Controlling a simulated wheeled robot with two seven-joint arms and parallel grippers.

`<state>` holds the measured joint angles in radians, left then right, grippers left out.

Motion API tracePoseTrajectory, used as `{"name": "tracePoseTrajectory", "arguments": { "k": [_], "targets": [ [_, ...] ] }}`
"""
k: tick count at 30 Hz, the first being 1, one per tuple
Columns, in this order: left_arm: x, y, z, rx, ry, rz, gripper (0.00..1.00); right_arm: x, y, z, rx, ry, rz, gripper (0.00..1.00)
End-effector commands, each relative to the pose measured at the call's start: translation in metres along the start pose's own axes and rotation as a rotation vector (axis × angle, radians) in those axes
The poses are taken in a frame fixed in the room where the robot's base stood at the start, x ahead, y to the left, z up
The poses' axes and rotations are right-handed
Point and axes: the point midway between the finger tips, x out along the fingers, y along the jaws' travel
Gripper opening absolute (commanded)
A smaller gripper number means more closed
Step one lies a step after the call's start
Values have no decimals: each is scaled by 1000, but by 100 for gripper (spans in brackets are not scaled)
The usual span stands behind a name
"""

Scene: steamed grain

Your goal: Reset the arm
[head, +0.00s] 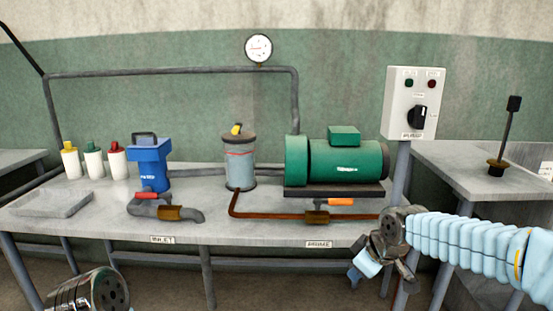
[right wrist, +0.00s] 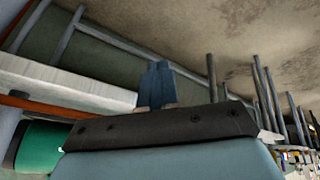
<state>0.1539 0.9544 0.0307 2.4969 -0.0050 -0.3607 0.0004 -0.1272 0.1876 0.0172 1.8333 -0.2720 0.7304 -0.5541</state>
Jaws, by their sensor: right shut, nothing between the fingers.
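My right arm (head: 465,235), in a light blue ribbed sleeve, comes in from the right in the head view. My right gripper (head: 355,276) hangs in front of the table's front edge, below the tabletop. Its blue fingers are together and empty, and they also show at the centre of the right wrist view (right wrist: 156,86). A metal link of my left arm (head: 92,292) shows at the bottom left of the head view. The left gripper is out of view.
The grey table (head: 255,260) bears a green motor (head: 345,162), a glass canister (head: 240,165), a blue container (head: 150,160), several capped bottles (head: 93,162) and a tray (head: 50,203). A control box (head: 412,103) stands on a post near my right arm. A side table (head: 480,180) is at right.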

Motion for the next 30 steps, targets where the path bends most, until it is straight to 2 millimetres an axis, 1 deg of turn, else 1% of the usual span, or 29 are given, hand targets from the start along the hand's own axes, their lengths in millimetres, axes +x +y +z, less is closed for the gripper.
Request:
{"name": "tracePoseTrajectory", "arguments": {
  "k": [1,2,3,4,5,6,8,9,11,12,15,16,18,20,22,24,30],
  "targets": [
    [0,0,0,0,0,0,33,31,-11,10,39,-16,-34,0],
    [0,0,0,0,0,0,33,50,-18,16,68,-22,-54,0],
    [0,0,0,0,0,0,33,76,-30,26,116,-32,-82,0],
    [0,0,0,0,0,0,33,98,-41,35,156,-42,-105,0],
    [0,0,0,0,0,0,33,119,-53,46,201,-52,-128,0],
    [0,0,0,0,0,0,33,146,-71,63,267,-68,-158,0],
    [0,0,0,0,0,0,33,182,-100,90,372,-94,-198,0],
    [0,0,0,0,0,0,33,202,-120,110,445,-116,-221,0],
    [0,0,0,0,0,0,33,227,-152,140,556,-149,-249,0],
    [0,0,0,0,0,0,33,239,-173,160,628,-174,-264,0],
    [0,0,0,0,0,0,33,257,-219,204,789,-234,-283,0],
    [0,0,0,0,0,0,33,259,-230,214,829,-249,-284,0],
    [0,0,0,0,0,0,33,262,-252,234,905,-280,-285,0],
    [0,0,0,0,0,0,33,262,-264,246,951,-298,-283,0],
    [0,0,0,0,0,0,33,262,-272,254,981,-309,-280,0],
    [0,0,0,0,0,0,33,262,-275,256,995,-313,-277,0],
    [0,0,0,0,0,0,33,262,-274,256,995,-311,-276,0]
  ]
}}
